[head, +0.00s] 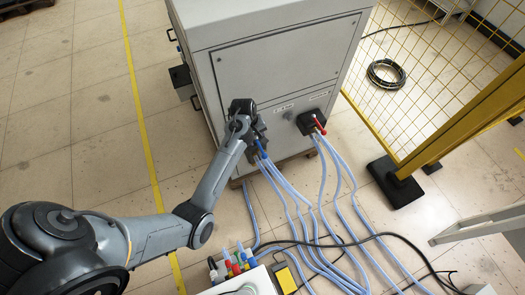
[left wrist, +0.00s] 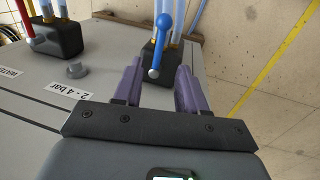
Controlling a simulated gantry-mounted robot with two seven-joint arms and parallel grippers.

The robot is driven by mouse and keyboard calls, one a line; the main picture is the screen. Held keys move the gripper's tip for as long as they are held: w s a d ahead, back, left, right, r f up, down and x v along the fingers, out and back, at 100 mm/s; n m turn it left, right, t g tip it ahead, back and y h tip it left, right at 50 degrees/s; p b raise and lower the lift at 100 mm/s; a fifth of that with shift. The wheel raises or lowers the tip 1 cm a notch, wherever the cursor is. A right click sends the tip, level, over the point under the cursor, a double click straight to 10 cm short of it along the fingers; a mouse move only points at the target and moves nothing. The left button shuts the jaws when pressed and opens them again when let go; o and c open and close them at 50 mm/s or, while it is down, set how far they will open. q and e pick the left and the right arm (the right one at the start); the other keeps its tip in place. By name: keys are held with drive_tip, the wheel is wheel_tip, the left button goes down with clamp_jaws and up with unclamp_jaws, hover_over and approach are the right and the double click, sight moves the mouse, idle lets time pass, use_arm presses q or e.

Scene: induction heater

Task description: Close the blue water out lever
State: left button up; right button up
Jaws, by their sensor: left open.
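The blue lever (head: 262,149) is on a dark valve block low on the grey cabinet's face, with pale hoses below it. In the left wrist view the blue lever (left wrist: 163,38) stands out from its dark block (left wrist: 153,62). My left gripper (head: 256,138) is at this valve and partly hides the block in the head view. In the left wrist view its two purple fingers (left wrist: 158,76) are apart, with the lever's lower end showing between them. Whether they touch the lever cannot be told. My right gripper is not in view.
A second dark block with a red lever (head: 318,124) sits to the right on the cabinet (head: 270,65). Several pale blue hoses (head: 320,215) run down to the floor. A yellow mesh fence (head: 440,125) stands at right. Open floor lies left of the cabinet.

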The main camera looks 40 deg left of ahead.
sight(261, 149)
use_arm(q)
drive_tip(key=f+b, duration=0.1)
drive_tip(key=f, duration=0.1)
drive_tip(key=w+f+b, duration=0.1)
drive_tip(key=f, duration=0.5)
drive_tip(key=shift+w+d+b, duration=0.15)
drive_tip(key=shift+d+b, duration=0.15)
drive_tip(key=shift+b, duration=0.1)
drive_tip(key=shift+w+f, duration=0.1)
drive_tip(key=shift+f, duration=0.55)
drive_tip(key=shift+c, duration=0.5)
clamp_jaws()
